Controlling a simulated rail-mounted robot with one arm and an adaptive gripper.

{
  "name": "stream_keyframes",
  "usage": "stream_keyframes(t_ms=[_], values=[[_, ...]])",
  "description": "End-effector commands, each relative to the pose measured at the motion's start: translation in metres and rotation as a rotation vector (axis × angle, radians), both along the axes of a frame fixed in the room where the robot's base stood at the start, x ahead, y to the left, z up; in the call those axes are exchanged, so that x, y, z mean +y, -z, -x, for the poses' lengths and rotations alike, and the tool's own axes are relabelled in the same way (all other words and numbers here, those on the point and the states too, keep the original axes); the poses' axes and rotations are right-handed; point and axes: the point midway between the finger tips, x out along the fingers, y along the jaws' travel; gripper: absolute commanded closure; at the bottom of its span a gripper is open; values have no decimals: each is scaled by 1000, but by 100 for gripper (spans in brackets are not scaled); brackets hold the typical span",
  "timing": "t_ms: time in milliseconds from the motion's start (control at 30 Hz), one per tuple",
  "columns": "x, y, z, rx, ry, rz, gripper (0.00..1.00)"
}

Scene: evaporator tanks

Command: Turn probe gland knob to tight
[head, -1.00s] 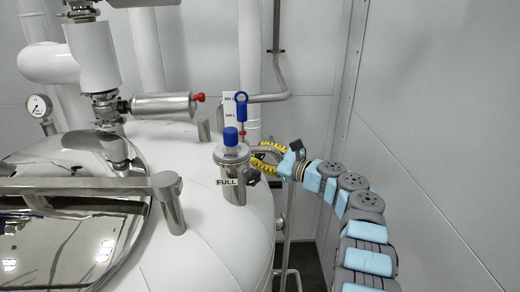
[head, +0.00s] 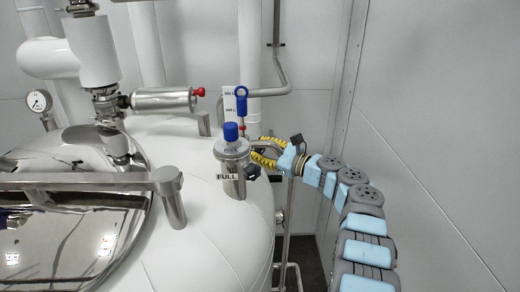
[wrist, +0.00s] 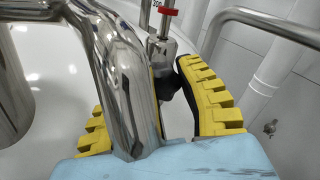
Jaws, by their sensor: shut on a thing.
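The dipstick-like probe with a blue loop handle (head: 241,95) and a red ring rises behind a steel fitting labelled FULL (head: 231,170) on the white tank. In the wrist view its red ring (wrist: 167,11) and steel gland (wrist: 160,48) show, with the dark probe gland knob (wrist: 171,86) beside the gland. My gripper (head: 259,152) reaches in from the right behind the FULL fitting. In the wrist view my gripper (wrist: 170,76) is shut on the knob.
The FULL fitting has a blue cap (head: 230,131) and a black side knob (head: 252,173) close below my fingers. A steel rail (head: 90,181) and domed lid stand left. A red-tipped cylinder (head: 165,98) stands behind. A wall is at right.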

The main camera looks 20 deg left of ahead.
Motion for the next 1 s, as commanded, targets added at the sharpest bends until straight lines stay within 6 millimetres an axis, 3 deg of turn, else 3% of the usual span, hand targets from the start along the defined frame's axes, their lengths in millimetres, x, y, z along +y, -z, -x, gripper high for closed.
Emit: stream_keyframes(t_ms=[567, 600, 667, 1000], values=[[-1, 3, -1, 3, 4, 3, 99], [-1, 3, -1, 3, 4, 3, 52], [-1, 2, -1, 3, 4, 2, 34], [-1, 1, 0, 0, 1, 0, 34]])
